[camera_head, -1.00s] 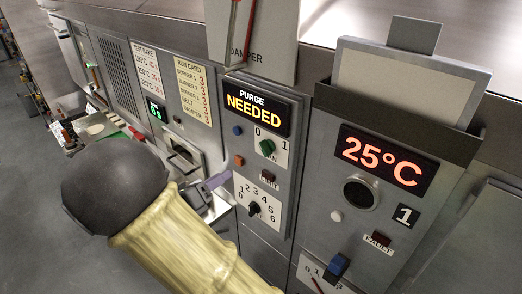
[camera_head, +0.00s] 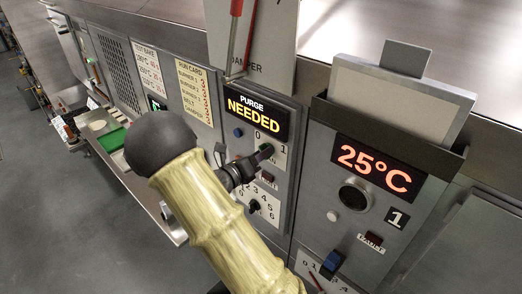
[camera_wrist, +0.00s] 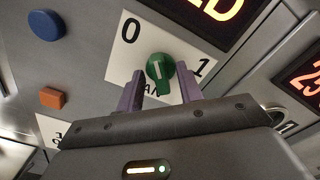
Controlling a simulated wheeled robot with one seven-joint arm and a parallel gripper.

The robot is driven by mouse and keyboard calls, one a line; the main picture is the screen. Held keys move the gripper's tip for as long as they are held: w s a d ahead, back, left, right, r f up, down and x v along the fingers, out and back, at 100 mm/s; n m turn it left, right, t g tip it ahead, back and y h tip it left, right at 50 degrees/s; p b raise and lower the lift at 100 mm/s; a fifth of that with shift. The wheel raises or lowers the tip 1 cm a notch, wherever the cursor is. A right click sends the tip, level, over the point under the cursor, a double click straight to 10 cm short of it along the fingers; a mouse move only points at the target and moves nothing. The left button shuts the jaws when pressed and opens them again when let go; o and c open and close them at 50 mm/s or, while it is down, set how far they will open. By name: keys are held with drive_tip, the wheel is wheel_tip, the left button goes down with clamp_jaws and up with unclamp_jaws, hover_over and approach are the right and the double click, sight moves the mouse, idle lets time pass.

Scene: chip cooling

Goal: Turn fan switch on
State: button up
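The fan switch is a green knob (camera_wrist: 160,70) on a white plate marked 0 and 1 (camera_wrist: 125,62). In the wrist view its white mark points roughly upward in the picture; I cannot tell which label it is set to. My gripper (camera_wrist: 160,88) is open, with one purple finger on each side of the knob's lower part and small gaps showing. In the head view my gripper (camera_head: 264,156) is at the panel and mostly hides the knob.
The panel display (camera_head: 253,114) reads PURGE NEEDED. A blue button (camera_wrist: 46,25) and an orange button (camera_wrist: 53,97) lie left of the switch. A numbered black dial (camera_head: 254,207) sits below. The unit at right shows 25°C (camera_head: 376,166).

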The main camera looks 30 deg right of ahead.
drive_tip(key=shift+d, duration=0.15)
drive_tip(key=shift+w, duration=0.15)
drive_tip(key=c, duration=0.5)
clamp_jaws()
drive_tip(key=shift+s, duration=0.2)
